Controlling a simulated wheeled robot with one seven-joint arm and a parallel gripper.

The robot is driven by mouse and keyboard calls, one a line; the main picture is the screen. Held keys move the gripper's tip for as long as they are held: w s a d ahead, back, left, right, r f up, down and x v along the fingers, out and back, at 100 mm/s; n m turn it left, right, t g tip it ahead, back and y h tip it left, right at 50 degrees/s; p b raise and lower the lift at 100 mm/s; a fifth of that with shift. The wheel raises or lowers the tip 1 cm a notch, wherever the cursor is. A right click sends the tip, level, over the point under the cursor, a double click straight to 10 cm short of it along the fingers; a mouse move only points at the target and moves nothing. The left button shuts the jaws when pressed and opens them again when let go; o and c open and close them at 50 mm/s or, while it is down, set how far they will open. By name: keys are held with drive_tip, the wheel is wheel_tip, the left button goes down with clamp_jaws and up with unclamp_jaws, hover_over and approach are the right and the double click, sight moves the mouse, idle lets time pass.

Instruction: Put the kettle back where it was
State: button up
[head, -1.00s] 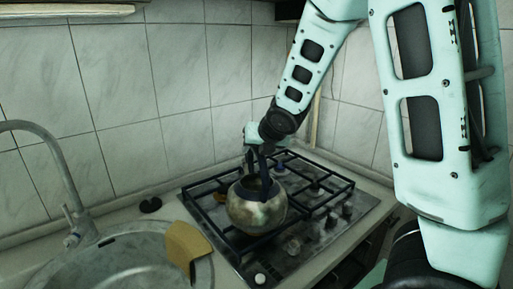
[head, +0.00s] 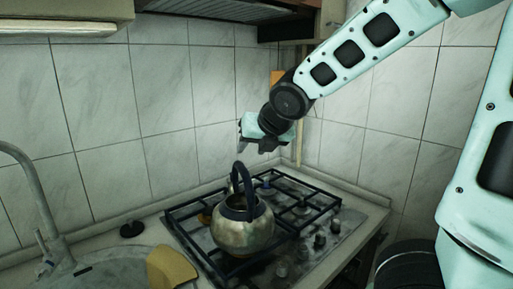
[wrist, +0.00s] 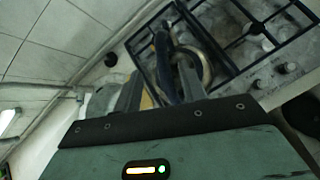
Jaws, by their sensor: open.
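The kettle (head: 243,226) is a worn, round metal pot with a dark upright handle. It stands upright on the front left part of the gas hob's (head: 330,243) black grate. My gripper (head: 262,148) is open and empty, above the kettle and apart from its handle. In the wrist view the kettle (wrist: 207,67) shows beyond the open fingers of my gripper (wrist: 160,92), partly hidden by them. Its dark handle (wrist: 166,65) shows between the fingers.
A round sink (head: 110,272) with a curved tap (head: 38,190) lies at the left. A yellow-brown cloth or sponge (head: 172,267) is at the sink's right edge. A small black stopper (head: 131,229) lies behind the sink. Tiled walls close off the back, and a hood (head: 215,10) hangs above.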

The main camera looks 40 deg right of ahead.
drive_tip(key=s+a+f+m+g+y, duration=0.1)
drive_tip(key=s+a+f+m+g, duration=0.3)
drive_tip(key=s+a+m, duration=0.7)
drive_tip(key=s+a+f+m+g+y, duration=0.1)
drive_tip(key=s+a+f+m+g, duration=0.4)
drive_tip(key=s+a+f+m, duration=0.4)
drive_tip(key=s+a+m, duration=0.3)
drive_tip(key=s+a, duration=0.1)
drive_tip(key=a, duration=0.1)
drive_tip(key=shift+a, duration=0.15)
